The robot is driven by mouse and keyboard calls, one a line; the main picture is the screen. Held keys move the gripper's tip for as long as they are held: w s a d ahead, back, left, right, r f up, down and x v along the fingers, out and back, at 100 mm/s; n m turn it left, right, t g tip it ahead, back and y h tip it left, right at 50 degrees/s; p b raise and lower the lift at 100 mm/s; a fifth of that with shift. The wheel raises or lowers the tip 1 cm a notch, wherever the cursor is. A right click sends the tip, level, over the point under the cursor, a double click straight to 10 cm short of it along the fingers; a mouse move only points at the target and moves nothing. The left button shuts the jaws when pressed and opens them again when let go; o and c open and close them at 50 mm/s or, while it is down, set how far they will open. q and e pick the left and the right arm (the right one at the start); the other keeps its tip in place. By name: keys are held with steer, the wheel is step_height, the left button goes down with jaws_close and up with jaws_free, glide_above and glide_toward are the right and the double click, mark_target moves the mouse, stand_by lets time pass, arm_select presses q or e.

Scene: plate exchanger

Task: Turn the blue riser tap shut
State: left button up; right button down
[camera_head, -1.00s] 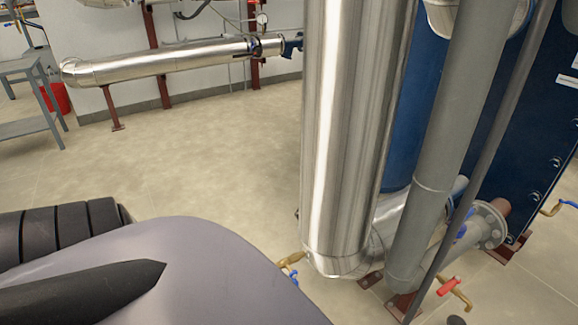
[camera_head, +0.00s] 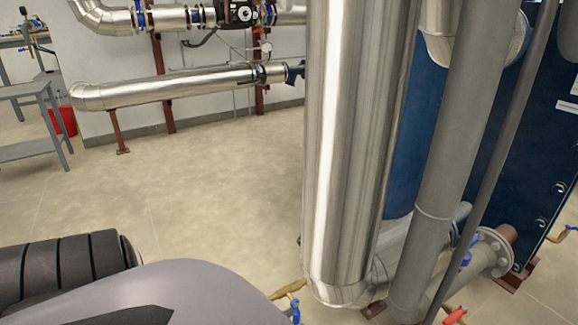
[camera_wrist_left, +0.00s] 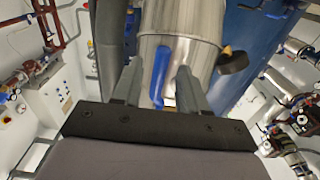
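In the left wrist view a blue lever (camera_wrist_left: 161,68) stands between the two fingers of my left gripper (camera_wrist_left: 157,72), in front of a shiny metal pipe (camera_wrist_left: 178,52). The fingers are apart, one on each side of the lever, and I cannot tell whether either touches it. In the head view a small brass tap (camera_head: 290,288) with a blue handle (camera_head: 295,311) shows at the bottom, beside the foot of the big silver riser pipe (camera_head: 345,150). My left gripper is not visible in the head view. My right gripper is in neither view.
A grey pipe (camera_head: 437,180) stands right of the riser, with a red tap handle (camera_head: 455,315) low down. A blue plate exchanger (camera_head: 540,150) is at the right. The floor (camera_head: 215,195) left of the riser is clear. A grey table (camera_head: 35,125) stands at the far left.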

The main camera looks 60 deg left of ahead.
arm_select(q)
steer(key=s+p, duration=0.1)
steer(key=s, duration=0.6)
steer(key=shift+a, duration=0.3)
